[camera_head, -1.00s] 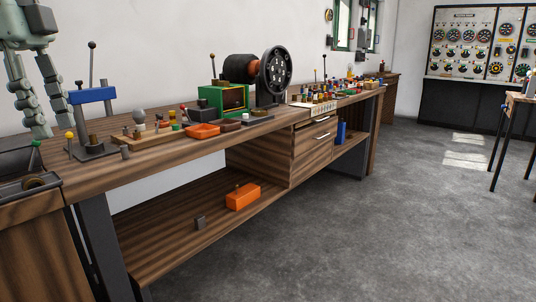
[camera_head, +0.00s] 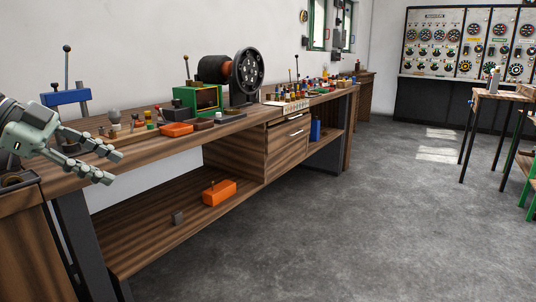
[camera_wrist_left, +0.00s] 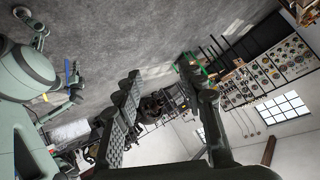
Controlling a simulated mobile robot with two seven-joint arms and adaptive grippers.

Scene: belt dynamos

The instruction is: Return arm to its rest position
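My left gripper (camera_head: 116,167) is at the left edge of the head view, in front of the workbench (camera_head: 240,139), with its fingers pointing right. Its fingers are spread apart with nothing between them. In the left wrist view the gripper (camera_wrist_left: 160,70) also shows two separate fingers with no object held. Most of the left arm is outside the head view.
The bench holds a blue press (camera_head: 66,97), a green-framed machine (camera_head: 198,99), a black disc wheel (camera_head: 247,70) and several small parts. An orange block (camera_head: 219,193) lies on the lower shelf. The grey floor (camera_head: 350,220) is clear. Tables stand at right.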

